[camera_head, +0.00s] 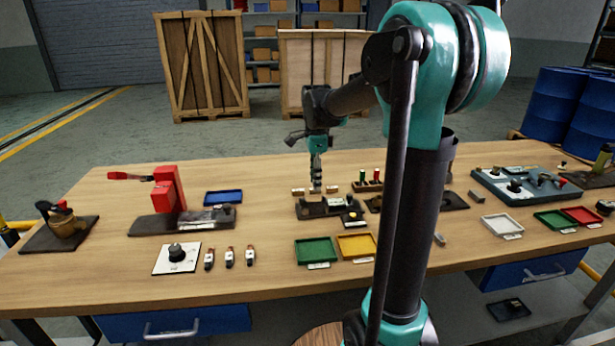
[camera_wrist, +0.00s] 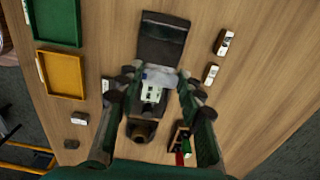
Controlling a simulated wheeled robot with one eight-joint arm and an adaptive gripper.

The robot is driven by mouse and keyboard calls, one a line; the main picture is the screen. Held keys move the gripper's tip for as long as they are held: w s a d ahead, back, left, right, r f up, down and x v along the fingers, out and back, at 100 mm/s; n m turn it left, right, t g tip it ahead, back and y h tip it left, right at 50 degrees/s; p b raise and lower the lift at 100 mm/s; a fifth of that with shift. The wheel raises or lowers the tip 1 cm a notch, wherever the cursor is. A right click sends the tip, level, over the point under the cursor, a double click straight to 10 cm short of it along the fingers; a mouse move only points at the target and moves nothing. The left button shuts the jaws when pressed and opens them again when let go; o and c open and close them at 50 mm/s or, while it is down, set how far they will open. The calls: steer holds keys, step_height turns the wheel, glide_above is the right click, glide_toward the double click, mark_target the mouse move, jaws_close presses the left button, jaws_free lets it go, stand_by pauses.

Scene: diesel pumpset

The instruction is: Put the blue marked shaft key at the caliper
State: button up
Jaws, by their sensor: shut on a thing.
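My gripper (camera_head: 316,168) points down over the middle of the bench. In the wrist view its fingers (camera_wrist: 160,86) are closed on a small pale piece (camera_wrist: 157,79), which looks like a shaft key. A faint bluish tint shows there, but I cannot read its mark clearly. Below it is a dark fixture (camera_head: 312,209) with a flat dark plate (camera_wrist: 163,37). I cannot tell for sure which thing is the caliper. Two other small key-like blocks lie apart on the wood in the wrist view, one farther (camera_wrist: 227,42) and one nearer (camera_wrist: 211,75).
A green tray (camera_head: 315,251) and a yellow tray (camera_head: 357,245) stand in front of the fixture. A small rack with red and green pieces (camera_head: 368,181) stands right behind it. A blue tray (camera_head: 223,197) and red press (camera_head: 168,190) are left.

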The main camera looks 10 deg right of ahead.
mark_target(315, 208)
steer(key=shift+f, duration=3.65)
steer(key=shift+f, duration=0.3)
steer(key=o, duration=1.3)
steer(key=shift+r, duration=3.5)
